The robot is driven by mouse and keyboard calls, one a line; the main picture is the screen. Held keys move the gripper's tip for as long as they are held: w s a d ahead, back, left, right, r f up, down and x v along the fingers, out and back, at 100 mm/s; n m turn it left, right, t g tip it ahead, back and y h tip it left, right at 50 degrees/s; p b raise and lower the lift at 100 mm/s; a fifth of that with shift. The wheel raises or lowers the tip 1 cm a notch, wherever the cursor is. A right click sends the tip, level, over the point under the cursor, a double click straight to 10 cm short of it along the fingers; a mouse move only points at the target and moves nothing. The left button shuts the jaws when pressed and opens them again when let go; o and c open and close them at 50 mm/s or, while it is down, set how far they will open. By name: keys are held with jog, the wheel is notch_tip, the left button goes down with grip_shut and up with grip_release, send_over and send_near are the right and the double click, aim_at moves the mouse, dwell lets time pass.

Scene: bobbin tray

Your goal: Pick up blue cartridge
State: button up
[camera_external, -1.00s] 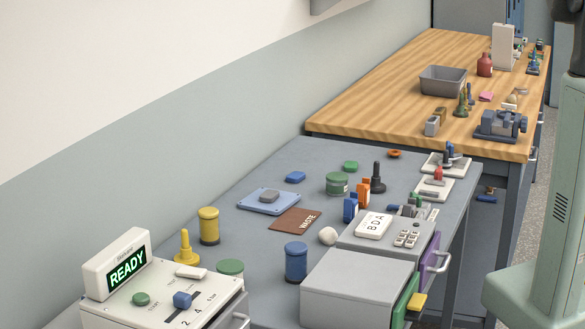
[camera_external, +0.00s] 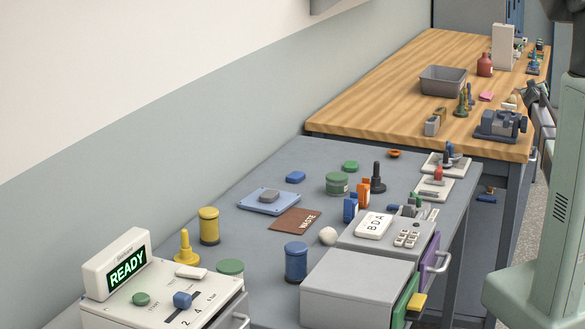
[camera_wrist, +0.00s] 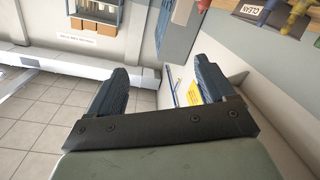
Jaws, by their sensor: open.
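A blue cylinder (camera_external: 296,262) stands upright on the grey bench, left of the white-grey box. A smaller blue upright block (camera_external: 350,209) stands beside an orange one farther back, and a low blue block (camera_external: 295,177) lies near the back left. I cannot tell for certain which of these is the cartridge. My gripper (camera_wrist: 160,78) is open and empty in the wrist view, its two dark fingers apart. It points toward the floor and wall, and no blue cylinder shows there. In the external view part of my arm shows at the right edge, far from the blue cylinder.
The READY console (camera_external: 127,270) is at the front left. A wooden bench (camera_external: 400,75) with a grey bin (camera_external: 443,80) is behind.

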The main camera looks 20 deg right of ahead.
jog(key=w+a+n+g+y, duration=0.15)
jog(key=w+a, duration=0.35)
jog(key=a, duration=1.3)
jog(key=w+a+n+t+y, duration=0.1)
jog(key=w+a+n+y, duration=0.2)
jog(key=a, duration=1.5)
jog(key=s+a+f+n+g+y, duration=0.1)
jog(key=s+a+n+g+y, duration=0.15)
jog(key=a, duration=1.45)
jog(key=s+a+f+n+g+y, duration=0.1)
jog(key=s+a+f+y, duration=0.15)
jog(key=a, duration=1.45)
jog(key=s+a+n+g+y, duration=0.25)
jog(key=s+a, duration=0.75)
jog(key=a, duration=0.5)
jog(key=n+g, duration=0.6)
jog(key=n, duration=0.6)
send_near(296, 260)
jog(key=w+r, duration=0.2)
jog(key=w, duration=0.1)
jog(key=shift+d, duration=0.35)
jog(key=shift+s+f, duration=0.15)
jog(key=shift+f, duration=6.65)
